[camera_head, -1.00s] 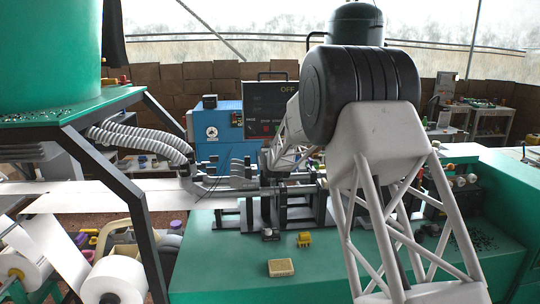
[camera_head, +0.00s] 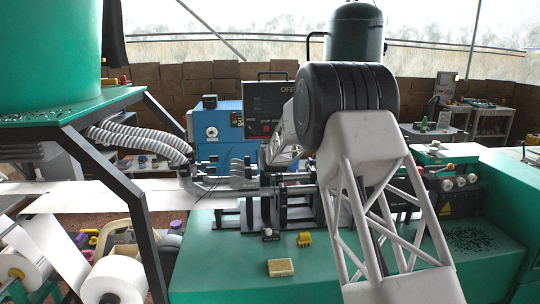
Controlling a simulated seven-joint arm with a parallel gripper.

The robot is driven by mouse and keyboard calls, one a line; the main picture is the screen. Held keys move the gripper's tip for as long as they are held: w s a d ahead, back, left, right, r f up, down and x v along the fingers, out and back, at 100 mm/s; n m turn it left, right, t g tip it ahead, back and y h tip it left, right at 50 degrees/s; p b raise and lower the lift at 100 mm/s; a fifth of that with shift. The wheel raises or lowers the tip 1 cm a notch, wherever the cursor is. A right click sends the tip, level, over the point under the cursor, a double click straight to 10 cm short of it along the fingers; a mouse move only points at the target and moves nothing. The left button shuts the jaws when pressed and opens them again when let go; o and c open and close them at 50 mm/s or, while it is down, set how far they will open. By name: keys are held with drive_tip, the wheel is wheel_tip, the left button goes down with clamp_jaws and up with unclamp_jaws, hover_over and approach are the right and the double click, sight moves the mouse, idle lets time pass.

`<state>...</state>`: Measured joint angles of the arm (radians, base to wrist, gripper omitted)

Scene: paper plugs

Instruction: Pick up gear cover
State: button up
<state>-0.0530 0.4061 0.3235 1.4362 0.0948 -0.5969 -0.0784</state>
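I cannot pick out the gear cover with certainty in the head view. A green block with a small white part and a red knob on top (camera_head: 443,157) sits on the right of the green machine, above a row of round knobs. I cannot tell if it is the cover. My white arm with its black joint rises in front of the machine. The forearm slopes down to the left behind the dark central mechanism (camera_head: 290,195). My gripper is hidden there, so its fingers and anything in them do not show.
A yellow block (camera_head: 280,267) and a small yellow part (camera_head: 304,239) lie on the green machine top (camera_head: 225,260). A dark "OFF" panel (camera_head: 270,103) and a blue box (camera_head: 217,130) stand behind. Dark bits (camera_head: 470,240) lie at the right. Paper rolls are lower left.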

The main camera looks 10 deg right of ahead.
drive_tip(key=shift+c, duration=0.2)
drive_tip(key=c, duration=1)
drive_tip(key=shift+r, duration=0.1)
drive_tip(key=shift+r, duration=0.75)
wheel_tip(320, 180, up, 2)
drive_tip(key=shift+r, duration=0.1)
drive_tip(key=s, duration=1)
drive_tip(key=s+r, duration=0.1)
drive_tip(key=s, duration=0.5)
drive_tip(key=shift+d+r, duration=0.1)
drive_tip(key=shift+d, duration=0.25)
